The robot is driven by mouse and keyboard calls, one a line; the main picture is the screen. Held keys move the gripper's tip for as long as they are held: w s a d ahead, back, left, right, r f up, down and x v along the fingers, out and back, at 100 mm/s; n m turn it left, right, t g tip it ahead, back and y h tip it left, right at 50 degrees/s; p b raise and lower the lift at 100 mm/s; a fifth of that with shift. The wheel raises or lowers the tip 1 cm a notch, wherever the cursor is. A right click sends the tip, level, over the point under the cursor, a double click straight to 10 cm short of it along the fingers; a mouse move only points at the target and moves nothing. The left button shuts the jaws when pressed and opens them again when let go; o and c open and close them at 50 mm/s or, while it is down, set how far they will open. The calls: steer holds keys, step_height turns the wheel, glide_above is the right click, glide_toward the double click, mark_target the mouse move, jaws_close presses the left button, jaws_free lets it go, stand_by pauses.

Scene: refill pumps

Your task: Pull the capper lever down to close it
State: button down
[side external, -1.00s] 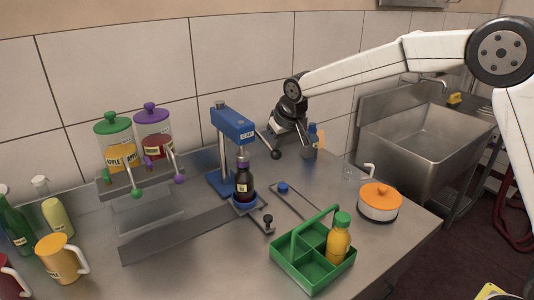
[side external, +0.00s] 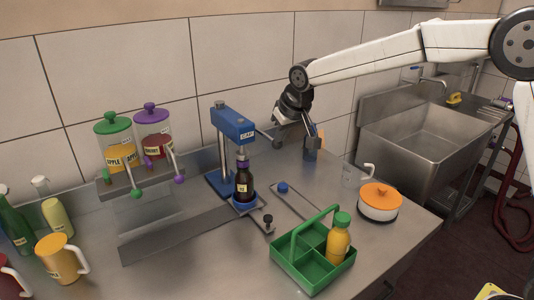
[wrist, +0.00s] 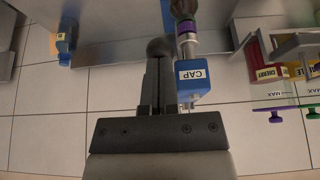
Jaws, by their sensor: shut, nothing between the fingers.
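The blue capper (side external: 234,122) stands upright left of my gripper in the side view; its head, marked CAP, also shows in the wrist view (wrist: 193,79). A dark bottle (side external: 243,184) with a purple neck stands under the head. The capper lever's dark ball knob (side external: 278,143) sticks out to the right of the head, below head height. In the wrist view the knob (wrist: 160,47) lies just beyond my fingertips. My gripper (wrist: 158,64) is shut and empty; in the side view (side external: 282,129) it is close to the knob. I cannot tell whether they touch.
A green crate (side external: 294,278) holding a juice bottle (side external: 338,240) and an orange-lidded pot (side external: 379,203) are at front right. Dispensers (side external: 136,178) stand left.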

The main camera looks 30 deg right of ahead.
steer(key=shift+v, duration=1.3)
steer(key=shift+s, duration=0.1)
step_height(320, 180, up, 9)
stand_by(0.5)
